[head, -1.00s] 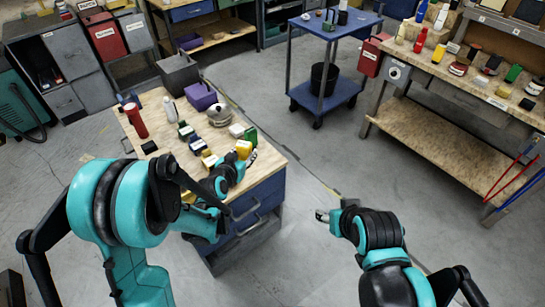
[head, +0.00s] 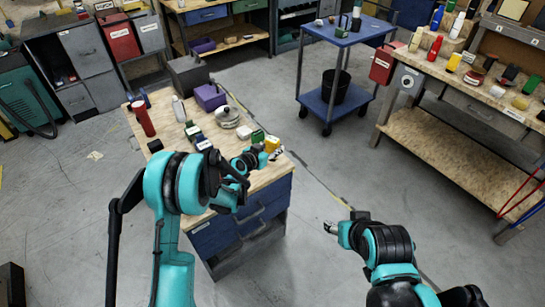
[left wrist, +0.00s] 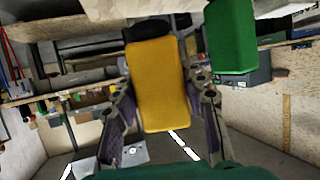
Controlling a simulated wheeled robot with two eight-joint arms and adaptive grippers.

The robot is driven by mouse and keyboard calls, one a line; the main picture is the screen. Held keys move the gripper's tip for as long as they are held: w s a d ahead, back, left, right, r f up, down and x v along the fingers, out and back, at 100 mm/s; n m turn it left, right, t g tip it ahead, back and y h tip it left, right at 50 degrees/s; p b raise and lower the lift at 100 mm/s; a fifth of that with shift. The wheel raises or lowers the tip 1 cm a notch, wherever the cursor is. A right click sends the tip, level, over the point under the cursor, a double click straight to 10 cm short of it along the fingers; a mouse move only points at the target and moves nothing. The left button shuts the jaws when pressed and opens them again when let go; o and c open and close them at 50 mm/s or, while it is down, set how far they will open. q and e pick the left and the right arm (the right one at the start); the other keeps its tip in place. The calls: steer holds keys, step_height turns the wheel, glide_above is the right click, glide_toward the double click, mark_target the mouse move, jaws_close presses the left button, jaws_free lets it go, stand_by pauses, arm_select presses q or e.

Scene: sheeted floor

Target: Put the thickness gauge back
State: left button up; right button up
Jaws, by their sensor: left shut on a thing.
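A yellow block-shaped device with a black end, which I take for the thickness gauge (head: 271,143), is at the right end of the workbench cabinet. My left gripper (head: 263,153) is shut on it. In the left wrist view the yellow gauge (left wrist: 160,88) sits between the two fingers (left wrist: 160,105), its black end away from the palm. A green block (head: 257,136) is just left of the gauge in the head view; in the left wrist view it (left wrist: 231,38) is to the right. My right gripper (head: 331,229) is over the floor, empty, its finger opening unclear.
The wood-topped cabinet (head: 270,180) carries a red bottle (head: 143,118), a purple bin (head: 209,97), a round grey device (head: 227,116) and small blocks. A blue cart (head: 345,32) stands behind, a long workbench (head: 440,140) at right. The floor between is clear.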

arm_select(q)
step_height(320, 180, down, 4)
steer(key=shift+b, duration=1)
steer(key=shift+r, duration=0.1)
steer(key=shift+s, duration=0.1)
steer(key=o, duration=1.3)
